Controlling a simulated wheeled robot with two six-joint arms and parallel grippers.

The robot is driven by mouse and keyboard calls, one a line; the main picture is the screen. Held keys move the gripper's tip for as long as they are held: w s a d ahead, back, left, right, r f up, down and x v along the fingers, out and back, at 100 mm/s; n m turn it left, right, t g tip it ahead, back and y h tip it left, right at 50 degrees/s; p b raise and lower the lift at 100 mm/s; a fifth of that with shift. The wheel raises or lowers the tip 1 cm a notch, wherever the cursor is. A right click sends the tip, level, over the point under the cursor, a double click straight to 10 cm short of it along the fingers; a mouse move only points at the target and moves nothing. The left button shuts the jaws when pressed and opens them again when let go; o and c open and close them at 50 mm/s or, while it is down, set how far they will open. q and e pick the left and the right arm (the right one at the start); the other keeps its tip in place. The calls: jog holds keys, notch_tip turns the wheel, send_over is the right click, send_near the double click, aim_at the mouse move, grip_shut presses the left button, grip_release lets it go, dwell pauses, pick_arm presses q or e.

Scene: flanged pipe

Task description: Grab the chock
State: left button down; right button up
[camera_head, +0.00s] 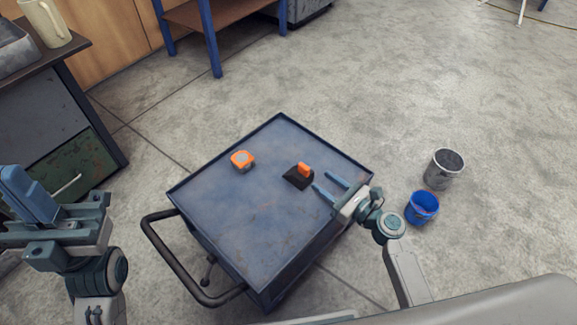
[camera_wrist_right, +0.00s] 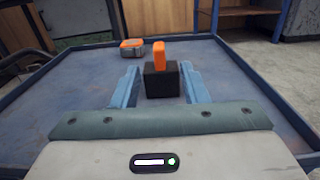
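The chock (camera_head: 298,178) appears to be a dark wedge-like block with an upright orange grip on top. It sits on the blue cart top, right of its middle. In the right wrist view the chock (camera_wrist_right: 161,80) stands straight ahead, centred between the fingers. My right gripper (camera_head: 322,182) is open and empty, its two blue fingers pointing at the chock from the right. The fingertips are close to the block; I cannot tell whether they touch it. My left gripper (camera_head: 32,195) is at the far left, away from the cart, and its finger gap does not show clearly.
An orange and grey box-like item (camera_head: 242,160) lies on the cart (camera_head: 235,235), left of the chock. The cart has a raised rim and a black handle (camera_head: 175,265). A grey bucket (camera_head: 443,168) and blue bucket (camera_head: 422,208) stand on the floor at right.

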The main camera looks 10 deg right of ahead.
aim_at(299, 164)
jog(key=b+x, duration=0.1)
jog(key=x, duration=1)
jog(key=shift+w+a+b, duration=0.1)
jog(key=shift+a+b, duration=0.05)
jog(key=shift+b, duration=0.2)
grip_shut()
